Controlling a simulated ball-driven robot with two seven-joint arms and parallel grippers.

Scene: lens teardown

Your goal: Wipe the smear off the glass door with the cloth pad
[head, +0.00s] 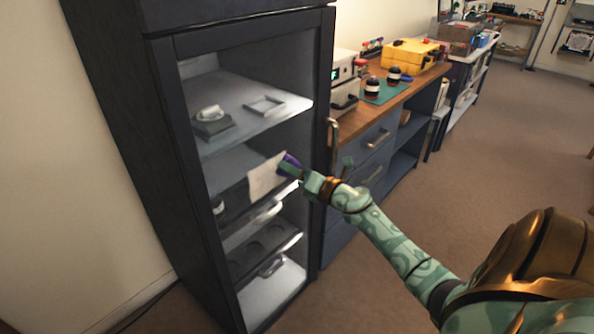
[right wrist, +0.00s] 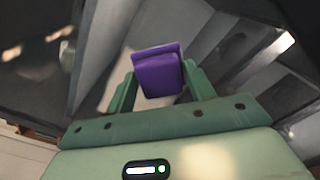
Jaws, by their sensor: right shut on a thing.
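The glass door (head: 250,30) is the dark-framed front of a tall cabinet in the head view and looks shut. My right gripper (head: 289,166) is at the middle of the glass. It is shut on a purple block (right wrist: 158,72), apparently the grip of the cloth pad, which stands between both fingers in the right wrist view. A pale beige, roughly rectangular patch (head: 266,177) adjoins the block on its left, at the glass. It looks like the pad's cloth, but I cannot tell it surely from the smear. No other smear is clear. My left gripper is out of view.
A vertical door handle (head: 333,148) is right of my gripper. Shelves with small items, such as a grey device (head: 211,122), show behind the glass. A wooden-topped workbench (head: 350,122) with drawers stands right of the cabinet. The floor (head: 480,150) on the right is open.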

